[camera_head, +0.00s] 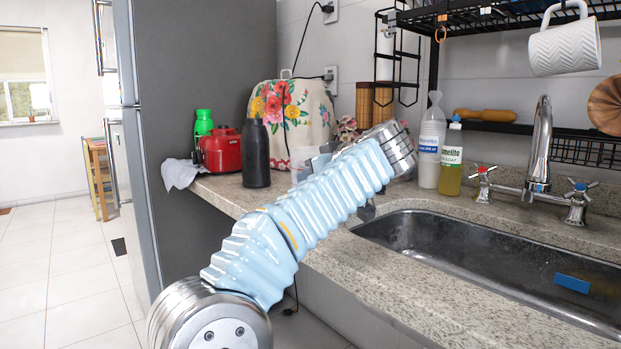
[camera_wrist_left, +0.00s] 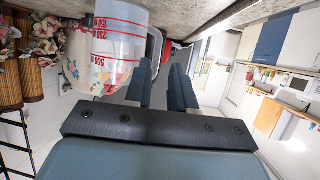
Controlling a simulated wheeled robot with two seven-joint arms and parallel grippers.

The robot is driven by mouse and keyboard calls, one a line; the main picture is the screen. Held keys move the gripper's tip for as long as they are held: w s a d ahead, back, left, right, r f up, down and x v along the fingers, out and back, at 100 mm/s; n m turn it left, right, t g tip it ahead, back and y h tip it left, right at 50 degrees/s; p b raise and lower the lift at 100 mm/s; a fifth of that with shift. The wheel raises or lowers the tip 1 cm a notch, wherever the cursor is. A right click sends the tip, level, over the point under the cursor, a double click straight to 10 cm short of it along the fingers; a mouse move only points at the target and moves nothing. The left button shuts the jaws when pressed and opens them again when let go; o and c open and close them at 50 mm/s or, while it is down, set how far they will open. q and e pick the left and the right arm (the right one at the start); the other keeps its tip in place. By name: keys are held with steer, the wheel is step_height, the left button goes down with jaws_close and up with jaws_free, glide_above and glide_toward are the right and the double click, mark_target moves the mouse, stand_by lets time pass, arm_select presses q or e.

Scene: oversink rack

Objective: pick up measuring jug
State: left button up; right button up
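The measuring jug (camera_wrist_left: 112,45) is translucent with red volume markings. It appears upside down in the left wrist view, with its grey handle (camera_wrist_left: 155,48) on the side facing my fingers. In the head view only a pale sliver of the jug (camera_head: 297,174) shows, mostly hidden behind my left arm. My left gripper (camera_wrist_left: 162,72) is open, its two dark fingers apart. The handle is close to the fingertips, nearer the left finger in the picture; I cannot tell whether they touch. My right gripper is in neither view.
A black bottle (camera_head: 256,155), a red container (camera_head: 221,150) and a floral-covered item (camera_head: 290,115) stand on the counter. Soap bottles (camera_head: 450,160) stand by the sink (camera_head: 480,250). The black rack (camera_head: 490,14) overhangs, with a white mug (camera_head: 565,48) hanging.

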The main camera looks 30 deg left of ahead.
arm_select(q)
steer(key=x, duration=0.7)
steer(key=shift+w+p, duration=0.15)
steer(key=shift+p, duration=0.15)
steer(key=shift+c, duration=0.3)
jaws_close()
